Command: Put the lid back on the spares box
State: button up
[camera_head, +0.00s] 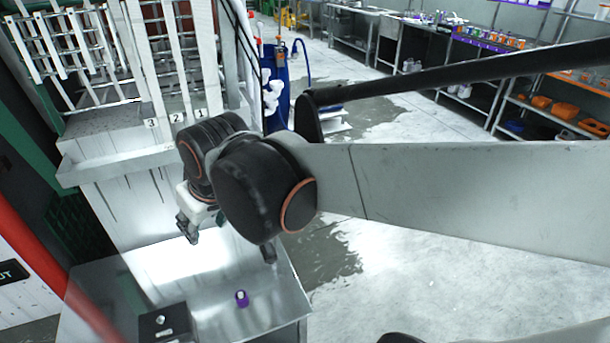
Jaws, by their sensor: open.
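A dark, flat-topped square thing (152,330) with a small silver knob-like part stands at the front left of the steel table. It may be the spares box or its lid; I cannot tell which, and the bottom edge of the picture cuts it off. No separate box and lid can be told apart. My gripper (229,244) is open above the table, behind and to the right of the dark thing.
A small purple thing with a pale top (241,299) stands on the steel table (205,318), right of the dark thing. A red pipe (35,255) crosses at the left. A white tank with numbered slots (125,205) stands behind the table. Bare table lies around the purple thing.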

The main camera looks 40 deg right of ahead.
jog(key=s+d+m+t, duration=0.1)
jog(key=s+d, duration=0.1)
jog(key=s, duration=0.6)
jog(key=shift+d+f, duration=0.2)
jog(key=shift+f, duration=0.25)
dwell(0.6)
